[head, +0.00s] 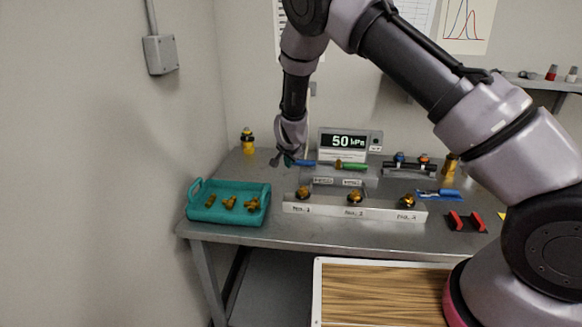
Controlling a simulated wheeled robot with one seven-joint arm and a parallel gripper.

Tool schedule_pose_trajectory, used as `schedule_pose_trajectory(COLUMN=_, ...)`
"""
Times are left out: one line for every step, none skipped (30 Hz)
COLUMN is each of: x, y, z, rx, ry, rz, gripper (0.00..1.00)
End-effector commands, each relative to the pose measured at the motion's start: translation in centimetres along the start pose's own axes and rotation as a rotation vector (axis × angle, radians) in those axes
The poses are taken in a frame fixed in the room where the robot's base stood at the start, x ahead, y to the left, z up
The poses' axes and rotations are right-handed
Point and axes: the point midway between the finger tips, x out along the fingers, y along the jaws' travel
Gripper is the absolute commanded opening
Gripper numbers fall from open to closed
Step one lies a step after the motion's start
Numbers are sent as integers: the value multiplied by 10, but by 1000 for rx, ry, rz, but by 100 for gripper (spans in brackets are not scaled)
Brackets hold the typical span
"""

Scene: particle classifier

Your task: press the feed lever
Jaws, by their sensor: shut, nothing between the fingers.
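Two lever-like handles, one blue (303,163) and one green (351,166), lie side by side on the bench below the display. Small labels stand in front of them, a left label (323,181) and a right label (352,183). Their words are too small to read surely, so I cannot tell which handle is the feed lever. My gripper (283,159) is shut and empty. It hangs at the left end of the blue handle, close to it in the picture. I cannot tell whether it touches. The blue handle's left end is partly hidden by my gripper.
A display (348,142) reads 50 kPa. A teal tray (196,212) with brass parts stands left. Red blocks (466,221) lie right. A brass-and-black piece (248,143) stands back left.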

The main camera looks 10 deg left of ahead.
Motion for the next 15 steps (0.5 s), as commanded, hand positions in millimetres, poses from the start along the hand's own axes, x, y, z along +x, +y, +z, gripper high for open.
schedule_pose_trajectory(x=-7, y=-5, z=2, rx=-3, ry=0, rz=-3, gripper=0)
schedule_pose_trajectory(x=-10, y=-7, z=3, rx=-3, ry=1, rz=-4, gripper=0)
schedule_pose_trajectory(x=-15, y=-9, z=4, rx=-2, ry=0, rz=-4, gripper=0)
schedule_pose_trajectory(x=-18, y=-11, z=5, rx=-2, ry=0, rz=-3, gripper=0)
schedule_pose_trajectory(x=-22, y=-13, z=6, rx=-3, ry=1, rz=-3, gripper=0)
schedule_pose_trajectory(x=-26, y=-15, z=7, rx=-2, ry=0, rz=-3, gripper=0)
schedule_pose_trajectory(x=-31, y=-18, z=8, rx=-2, ry=0, rz=-3, gripper=0)
schedule_pose_trajectory(x=-35, y=-20, z=9, rx=-2, ry=0, rz=-4, gripper=0)
schedule_pose_trajectory(x=-39, y=-22, z=10, rx=-2, ry=0, rz=-3, gripper=0)
schedule_pose_trajectory(x=-42, y=-23, z=11, rx=-3, ry=0, rz=-2, gripper=0)
schedule_pose_trajectory(x=-44, y=-25, z=11, rx=-3, ry=1, rz=-2, gripper=0)
schedule_pose_trajectory(x=-47, y=-26, z=12, rx=-2, ry=0, rz=-2, gripper=0)
schedule_pose_trajectory(x=-49, y=-27, z=12, rx=-2, ry=0, rz=-1, gripper=0)
schedule_pose_trajectory(x=-51, y=-28, z=12, rx=-2, ry=1, rz=-1, gripper=0)
schedule_pose_trajectory(x=-53, y=-29, z=13, rx=-2, ry=0, rz=-1, gripper=0)
